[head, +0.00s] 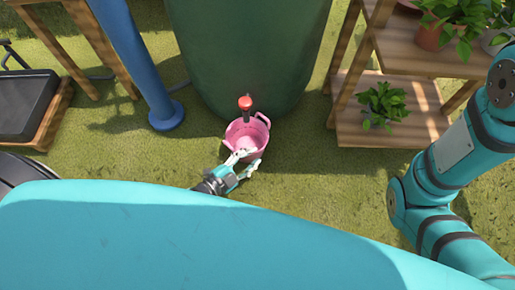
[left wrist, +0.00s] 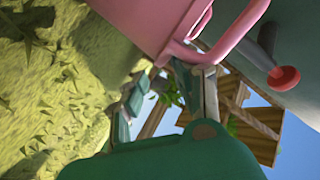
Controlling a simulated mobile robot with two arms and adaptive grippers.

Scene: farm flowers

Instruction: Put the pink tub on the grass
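The pink tub (head: 240,133) is upright below the red tap (head: 245,103) of a large dark green barrel (head: 245,50). Its handle loop shows in the left wrist view (left wrist: 222,48), close to the red tap knob (left wrist: 283,77). My left gripper (head: 253,159) is at the near side of the tub; its fingers are spread with a gap between them. In the left wrist view the fingertips (left wrist: 188,72) are at the tub's rim and handle. I cannot tell whether they touch it, or whether the tub rests on the grass (head: 320,190). My right gripper is not in view.
A wooden shelf (head: 400,60) with potted plants stands at the right. A blue post (head: 135,55) and a dark tray on wood (head: 25,105) are at the left. Open grass lies left and right of the tub.

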